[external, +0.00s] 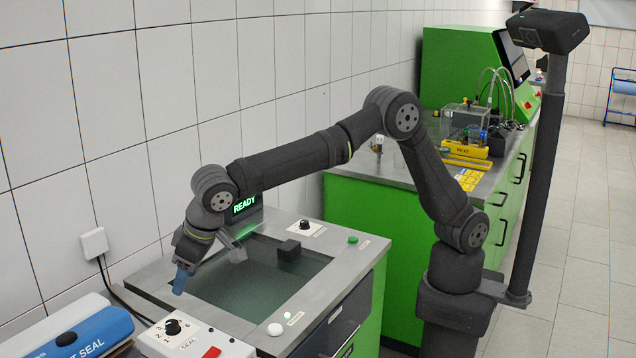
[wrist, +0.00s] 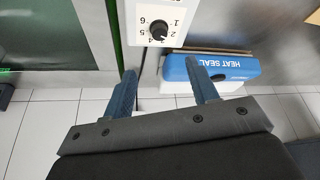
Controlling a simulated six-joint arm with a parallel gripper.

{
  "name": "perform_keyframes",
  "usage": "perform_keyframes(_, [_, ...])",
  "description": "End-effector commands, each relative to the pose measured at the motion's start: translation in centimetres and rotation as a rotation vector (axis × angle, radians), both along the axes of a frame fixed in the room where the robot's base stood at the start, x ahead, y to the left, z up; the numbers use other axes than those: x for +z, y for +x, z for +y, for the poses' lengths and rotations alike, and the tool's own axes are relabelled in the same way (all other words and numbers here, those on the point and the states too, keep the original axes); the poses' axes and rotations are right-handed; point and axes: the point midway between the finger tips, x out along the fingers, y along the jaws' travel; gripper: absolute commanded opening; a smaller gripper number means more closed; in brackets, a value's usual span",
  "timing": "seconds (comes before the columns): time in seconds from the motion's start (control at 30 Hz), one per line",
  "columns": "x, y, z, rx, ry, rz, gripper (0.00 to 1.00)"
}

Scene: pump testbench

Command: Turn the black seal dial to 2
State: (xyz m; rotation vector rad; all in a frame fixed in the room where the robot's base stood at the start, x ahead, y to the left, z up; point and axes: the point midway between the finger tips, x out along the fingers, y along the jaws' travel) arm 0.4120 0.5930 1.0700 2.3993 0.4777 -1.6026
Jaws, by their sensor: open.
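The black seal dial (external: 172,326) sits on a white control box (external: 196,343) marked SEAL at the lower left of the external view. In the wrist view the dial (wrist: 158,29) is at the top, ringed by numbers; its pointer setting is too small to read with certainty. My gripper (external: 207,264) hangs above the bench's left side, short of the dial and apart from it. In the wrist view its two blue fingers (wrist: 161,70) are spread with nothing between them, and the dial appears just beyond the gap.
A blue-and-white heat sealer (external: 72,338) stands beside the control box. The box has a red switch (external: 212,352).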

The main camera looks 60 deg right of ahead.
Motion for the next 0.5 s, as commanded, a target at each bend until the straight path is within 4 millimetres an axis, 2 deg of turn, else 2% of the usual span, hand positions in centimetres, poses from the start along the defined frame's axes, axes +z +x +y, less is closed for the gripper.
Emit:
perform_keyframes(0.1, [2.0, -0.7, -0.3, 0.0, 0.001, -0.001, 0.54])
perform_keyframes(0.2, [3.0, -1.1, -0.5, 0.0, 0.0, -0.001, 0.54])
perform_keyframes(0.5, [3.8, -1.5, -0.6, 0.0, -0.001, 0.001, 0.54])
